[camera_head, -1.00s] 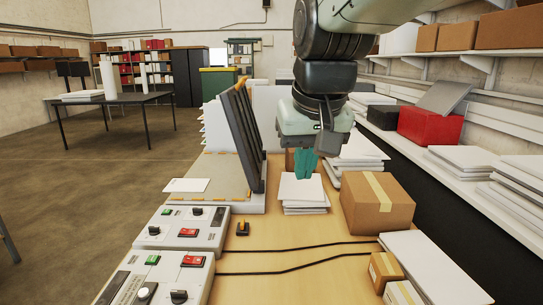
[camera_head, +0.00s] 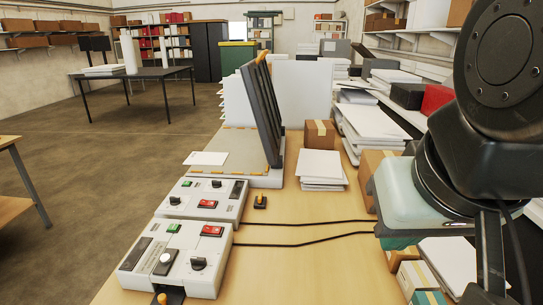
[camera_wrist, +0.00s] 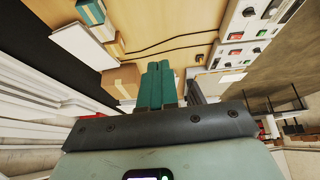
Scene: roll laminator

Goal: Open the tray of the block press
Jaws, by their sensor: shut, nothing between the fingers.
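I cannot tell for sure which machine is the block press. A machine with a pale flat bed (camera_head: 232,150) and tilted dark panels with orange edges (camera_head: 262,112) stands on the left of the wooden bench. Two white control boxes with red and green switches are in front of it, a farther one (camera_head: 228,204) and a nearer one (camera_head: 205,275). A dark part with an orange tip (camera_head: 163,298) shows at the nearer box's front edge, cut off by the frame. No opened tray is identifiable. My gripper (camera_wrist: 159,70) is shut and empty, its teal fingers together, right of the boxes in the head view.
Two black cables (camera_head: 300,231) cross the bench from the boxes. A small black and orange item (camera_head: 260,202) lies near them. A paper stack (camera_head: 321,168) and cardboard boxes (camera_head: 319,134) stand to the right. The bench between the boxes and my arm is mostly clear.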

